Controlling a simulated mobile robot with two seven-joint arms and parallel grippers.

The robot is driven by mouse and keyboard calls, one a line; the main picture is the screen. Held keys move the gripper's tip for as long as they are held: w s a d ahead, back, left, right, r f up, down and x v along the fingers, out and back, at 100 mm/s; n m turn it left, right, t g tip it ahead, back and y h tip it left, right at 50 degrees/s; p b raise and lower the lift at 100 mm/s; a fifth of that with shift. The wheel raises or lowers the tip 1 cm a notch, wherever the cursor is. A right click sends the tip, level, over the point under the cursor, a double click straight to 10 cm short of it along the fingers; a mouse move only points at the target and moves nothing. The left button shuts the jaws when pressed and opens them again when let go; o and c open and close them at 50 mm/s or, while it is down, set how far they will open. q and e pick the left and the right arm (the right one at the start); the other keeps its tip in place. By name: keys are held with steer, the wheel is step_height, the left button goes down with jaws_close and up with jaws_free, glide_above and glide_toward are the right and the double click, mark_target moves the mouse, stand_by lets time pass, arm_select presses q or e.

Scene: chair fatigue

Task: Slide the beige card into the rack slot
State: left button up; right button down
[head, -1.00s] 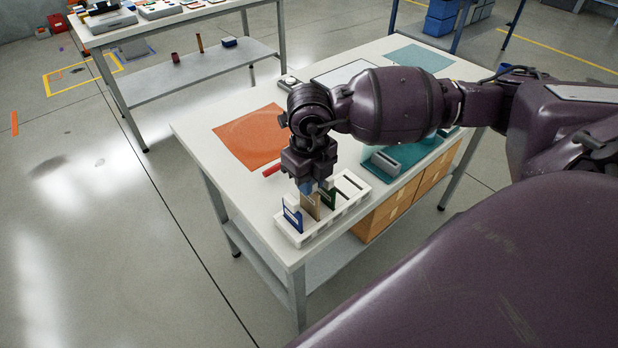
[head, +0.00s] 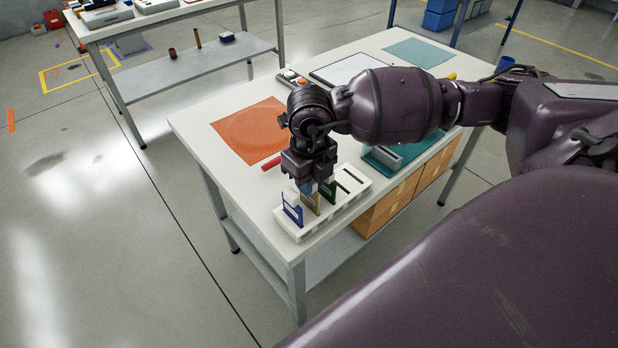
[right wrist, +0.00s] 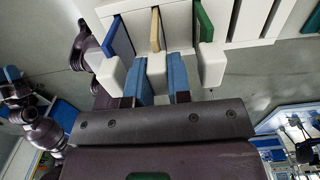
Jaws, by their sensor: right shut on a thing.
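The white rack (head: 345,208) stands at the near edge of the table and also fills the top of the right wrist view (right wrist: 180,22). My right gripper (head: 308,186) is over it, pointing down, with blue fingers (right wrist: 160,78) shut on the white tab of the beige card (right wrist: 155,30). The beige card (head: 311,203) is upright between a blue card (head: 292,213) and a green card (head: 330,190), its lower part at the rack slots. How deep it sits is hard to tell.
The blue and green cards stand close on both sides of the held card. Dark empty slots (head: 352,178) lie beyond the green one. A red object (head: 271,163) and an orange mat (head: 248,131) lie behind, and a grey holder (head: 386,156) on a teal mat to the right.

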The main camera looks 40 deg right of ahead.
steer(key=shift+f, duration=0.15)
steer(key=c, duration=1.1)
jaws_free()
steer(key=shift+o, duration=0.6)
step_height(320, 180, up, 10)
steer(key=shift+f+p, duration=0.1)
steer(key=shift+p, duration=0.2)
steer(key=shift+r, duration=0.6)
